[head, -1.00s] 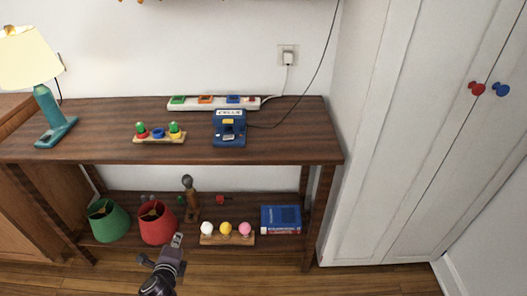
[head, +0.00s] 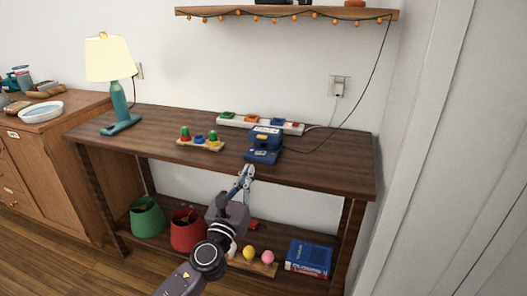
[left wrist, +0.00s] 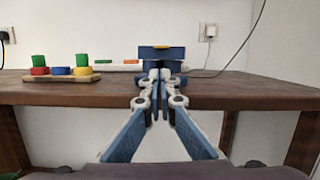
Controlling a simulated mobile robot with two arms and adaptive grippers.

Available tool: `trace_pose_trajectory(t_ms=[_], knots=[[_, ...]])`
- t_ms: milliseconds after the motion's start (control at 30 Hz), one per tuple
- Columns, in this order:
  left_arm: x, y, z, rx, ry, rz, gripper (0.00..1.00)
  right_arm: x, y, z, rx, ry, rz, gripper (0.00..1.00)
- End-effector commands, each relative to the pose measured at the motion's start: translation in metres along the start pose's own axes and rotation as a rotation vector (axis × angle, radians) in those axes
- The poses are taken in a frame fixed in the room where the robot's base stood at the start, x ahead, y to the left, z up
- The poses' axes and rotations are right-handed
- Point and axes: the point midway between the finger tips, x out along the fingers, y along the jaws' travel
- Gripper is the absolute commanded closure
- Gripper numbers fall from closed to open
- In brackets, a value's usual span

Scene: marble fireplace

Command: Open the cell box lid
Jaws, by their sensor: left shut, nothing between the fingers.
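The blue cell box (head: 264,144) stands on the wooden table near its front edge, right of the middle. Its top has a pale label and a yellow patch; I cannot tell whether the lid is shut. My left gripper (head: 248,170) is shut and empty, just in front of the box at about the table's front edge. In the left wrist view the shut fingers (left wrist: 160,77) point at the box (left wrist: 162,54) and cover its lower middle. I cannot tell whether they touch it. My right gripper is not in view.
A white strip with coloured sockets (head: 232,121) lies behind the box. A board with coloured pieces (head: 200,144) is to its left, and a lamp (head: 112,72) stands farther left. The lower shelf holds lampshades, bulbs and a blue book (head: 308,258).

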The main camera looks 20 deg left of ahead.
Motion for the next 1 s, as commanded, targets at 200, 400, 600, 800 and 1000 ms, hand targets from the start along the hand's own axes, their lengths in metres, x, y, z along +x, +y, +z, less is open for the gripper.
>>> trace_pose_trajectory(t_ms=[200,400,600,800,1000], knots=[[0.01,-0.004,0.003,0.063,-0.011,-0.023,1.0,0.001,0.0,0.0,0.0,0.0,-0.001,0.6],[0.036,-0.004,0.004,0.063,-0.012,-0.022,1.0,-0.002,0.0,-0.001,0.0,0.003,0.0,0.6],[0.071,-0.005,0.003,0.061,-0.011,-0.022,1.0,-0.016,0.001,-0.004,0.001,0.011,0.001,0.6],[0.096,-0.006,0.003,0.061,-0.01,-0.022,1.0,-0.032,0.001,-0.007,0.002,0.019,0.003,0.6],[0.104,-0.006,0.003,0.06,-0.009,-0.023,1.0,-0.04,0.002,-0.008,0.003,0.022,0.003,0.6]])
